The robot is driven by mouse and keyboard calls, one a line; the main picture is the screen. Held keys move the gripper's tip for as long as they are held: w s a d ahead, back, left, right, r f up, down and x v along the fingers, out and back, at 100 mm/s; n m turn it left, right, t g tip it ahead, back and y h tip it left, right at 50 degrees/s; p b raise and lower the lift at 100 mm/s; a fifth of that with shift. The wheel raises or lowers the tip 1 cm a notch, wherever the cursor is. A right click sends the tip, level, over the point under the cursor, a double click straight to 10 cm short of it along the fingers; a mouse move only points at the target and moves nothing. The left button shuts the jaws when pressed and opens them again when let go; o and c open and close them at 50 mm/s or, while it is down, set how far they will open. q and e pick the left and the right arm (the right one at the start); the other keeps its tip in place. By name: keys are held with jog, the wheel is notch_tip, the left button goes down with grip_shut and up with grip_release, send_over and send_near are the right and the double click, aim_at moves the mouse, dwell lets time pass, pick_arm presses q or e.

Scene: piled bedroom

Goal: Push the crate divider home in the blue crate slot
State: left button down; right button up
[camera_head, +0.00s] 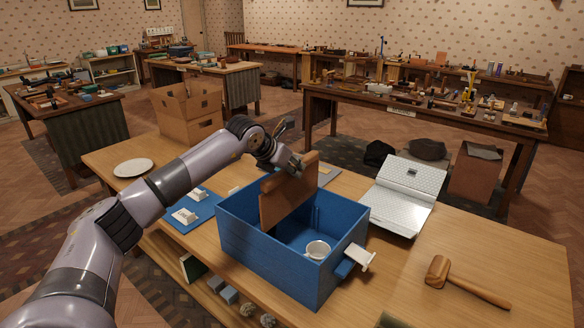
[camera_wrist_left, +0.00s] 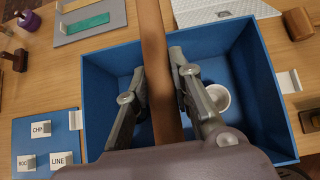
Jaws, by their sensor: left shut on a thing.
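The blue crate (camera_head: 262,252) stands on the wooden table, open at the top. My left gripper (camera_head: 298,168) is shut on the brown crate divider (camera_head: 288,198), gripping its upper part. The divider stands upright across the crate, its lower part inside and its top above the rim. My right gripper is not in view.
A white cup (camera_head: 318,249) is inside the crate, right of the divider. A wooden mallet (camera_head: 440,272) lies at the right, a white keyboard-like panel (camera_head: 400,195) behind it. A blue board with labelled blocks (camera_head: 190,216) and a plate (camera_head: 133,168) are at the left. A cardboard box (camera_head: 188,120) stands behind.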

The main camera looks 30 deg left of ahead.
pick_arm(q)
notch_tip(320, 180, down, 5)
jog(key=b, duration=0.3)
jog(key=shift+f+b, duration=0.15)
jog(key=shift+b, duration=0.25)
jog(key=shift+f, duration=0.5)
dwell(0.4)
jog(key=shift+f, duration=0.8)
dwell(1.0)
